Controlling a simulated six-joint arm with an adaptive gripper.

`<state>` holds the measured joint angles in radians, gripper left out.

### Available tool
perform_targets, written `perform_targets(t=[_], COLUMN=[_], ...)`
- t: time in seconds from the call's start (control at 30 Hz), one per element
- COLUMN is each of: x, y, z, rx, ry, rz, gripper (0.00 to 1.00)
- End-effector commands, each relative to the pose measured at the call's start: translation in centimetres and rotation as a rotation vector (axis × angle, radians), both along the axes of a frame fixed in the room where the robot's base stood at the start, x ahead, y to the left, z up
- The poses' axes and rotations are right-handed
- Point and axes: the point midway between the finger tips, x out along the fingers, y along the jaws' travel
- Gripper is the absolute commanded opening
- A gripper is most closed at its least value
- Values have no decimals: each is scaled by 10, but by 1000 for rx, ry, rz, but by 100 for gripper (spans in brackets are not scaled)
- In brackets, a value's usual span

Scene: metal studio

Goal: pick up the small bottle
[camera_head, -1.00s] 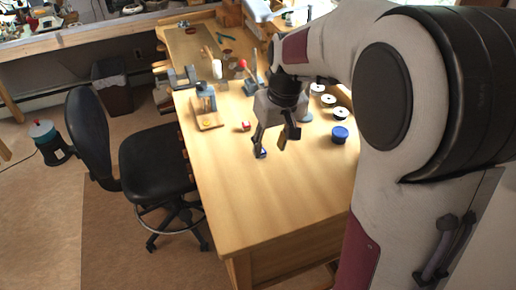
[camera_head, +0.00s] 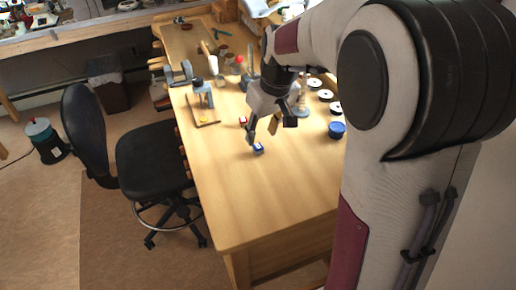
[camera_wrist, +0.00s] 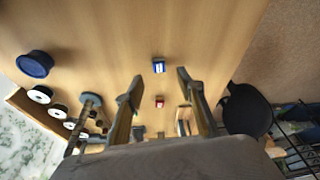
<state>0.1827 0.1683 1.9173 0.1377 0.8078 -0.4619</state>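A small blue item with a white patch (camera_head: 258,149) stands on the wooden workbench (camera_head: 265,205); it also shows in the wrist view (camera_wrist: 158,66). A similar small red and white item (camera_head: 243,121) stands farther back and also shows in the wrist view (camera_wrist: 159,102). Both are too small to tell which is the small bottle. My gripper (camera_head: 262,136) is above the bench, close to the blue item. In the wrist view my gripper (camera_wrist: 158,78) has its fingers wide apart with nothing held between them. The blue item appears beyond the gap, between the fingertip directions.
A larger round blue container (camera_head: 337,130) stands to the right, near several white-topped round items (camera_head: 327,95). A small grey stand (camera_head: 203,100) and a red-topped item (camera_head: 240,70) are farther back. The bench's front is clear. A black chair (camera_head: 152,160) stands left.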

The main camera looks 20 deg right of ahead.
Motion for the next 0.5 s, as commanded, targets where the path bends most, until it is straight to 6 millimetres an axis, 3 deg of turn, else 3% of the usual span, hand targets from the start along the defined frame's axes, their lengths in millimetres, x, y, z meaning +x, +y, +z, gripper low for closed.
perform_targets(t=[0.13,0.5], x=[2,3], y=[1,1], z=[-9,-11], rx=[1,0], ry=[1,1], rz=[0,0], gripper=[38,38])
